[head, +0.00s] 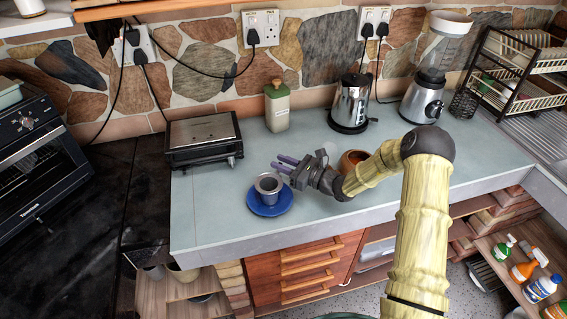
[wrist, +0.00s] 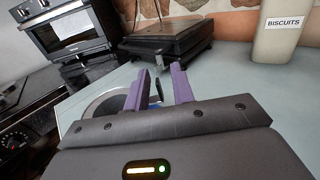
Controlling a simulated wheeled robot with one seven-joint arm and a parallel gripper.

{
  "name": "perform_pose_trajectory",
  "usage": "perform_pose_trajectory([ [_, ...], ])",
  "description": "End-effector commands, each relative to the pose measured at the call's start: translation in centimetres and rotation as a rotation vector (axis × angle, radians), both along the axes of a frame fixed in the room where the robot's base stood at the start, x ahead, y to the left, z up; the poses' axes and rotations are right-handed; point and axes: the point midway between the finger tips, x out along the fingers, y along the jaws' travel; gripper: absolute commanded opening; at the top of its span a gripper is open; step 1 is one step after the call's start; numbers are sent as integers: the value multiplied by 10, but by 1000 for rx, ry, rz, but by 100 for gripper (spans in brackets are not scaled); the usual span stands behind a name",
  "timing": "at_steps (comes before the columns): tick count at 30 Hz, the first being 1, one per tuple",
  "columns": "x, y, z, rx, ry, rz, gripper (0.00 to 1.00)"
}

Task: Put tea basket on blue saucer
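A small patch of the blue saucer (wrist: 154,106) shows between the fingers there. My gripper (head: 278,163) is just beyond and right of the tea basket, with its two purple fingers apart.
A kettle (head: 350,103) and a blender (head: 424,95) stand farther right. A brown pot (head: 352,158) is partly hidden by my arm. The counter left of the saucer is clear.

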Motion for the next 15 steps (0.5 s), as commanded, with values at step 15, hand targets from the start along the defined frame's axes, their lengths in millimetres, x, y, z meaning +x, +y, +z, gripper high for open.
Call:
perform_pose_trajectory([
  [15, -31, -63, 0, 0, 0, -8, 25],
])
